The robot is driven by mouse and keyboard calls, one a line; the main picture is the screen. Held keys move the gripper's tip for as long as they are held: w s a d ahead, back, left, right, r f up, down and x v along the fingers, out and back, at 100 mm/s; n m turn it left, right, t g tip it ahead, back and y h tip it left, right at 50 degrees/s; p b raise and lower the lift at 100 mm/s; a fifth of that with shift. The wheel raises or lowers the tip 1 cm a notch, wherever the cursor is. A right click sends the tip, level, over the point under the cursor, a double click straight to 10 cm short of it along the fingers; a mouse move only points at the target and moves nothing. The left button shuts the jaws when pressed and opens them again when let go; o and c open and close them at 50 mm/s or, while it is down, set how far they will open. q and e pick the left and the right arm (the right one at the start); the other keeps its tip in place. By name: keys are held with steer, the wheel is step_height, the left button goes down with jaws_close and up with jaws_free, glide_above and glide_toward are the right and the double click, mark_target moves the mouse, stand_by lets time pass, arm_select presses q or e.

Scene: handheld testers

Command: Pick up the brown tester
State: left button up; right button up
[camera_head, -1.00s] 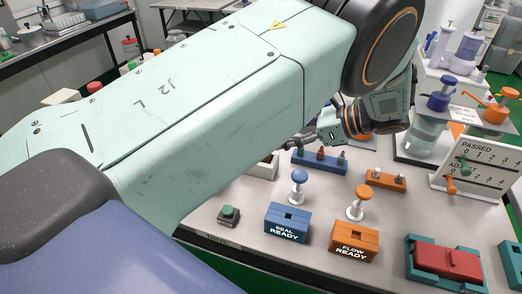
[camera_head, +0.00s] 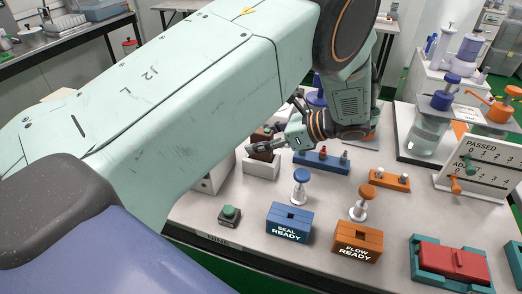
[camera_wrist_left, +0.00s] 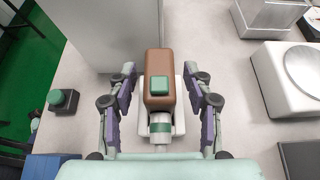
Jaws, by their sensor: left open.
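The brown tester (camera_wrist_left: 158,66) stands out in the left wrist view as an upright brown block with a green square button, in a white holder (camera_wrist_left: 177,125). My left gripper (camera_wrist_left: 160,92) is open, with one finger on each side of the tester and visible gaps between. In the head view my left gripper (camera_head: 262,149) is at a white box-like holder (camera_head: 262,167), with a brown patch of the tester behind it, partly hidden by the fingers. My right gripper is in neither view.
A green button box (camera_head: 230,214) stands near the table's front edge. Blue (camera_head: 289,222) and orange (camera_head: 357,240) ready boxes, stamp-like tools and a red block in a teal tray (camera_head: 450,262) stand to the right. A tall pale box (camera_wrist_left: 100,35) stands beside the tester.

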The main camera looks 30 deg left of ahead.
arm_select(q)
steer(key=shift+d+r, duration=0.1)
steer(key=shift+d, duration=0.1)
steer(key=shift+c, duration=1.2)
steer(key=shift+a, duration=0.15)
steer(key=c, duration=0.4)
jaws_close()
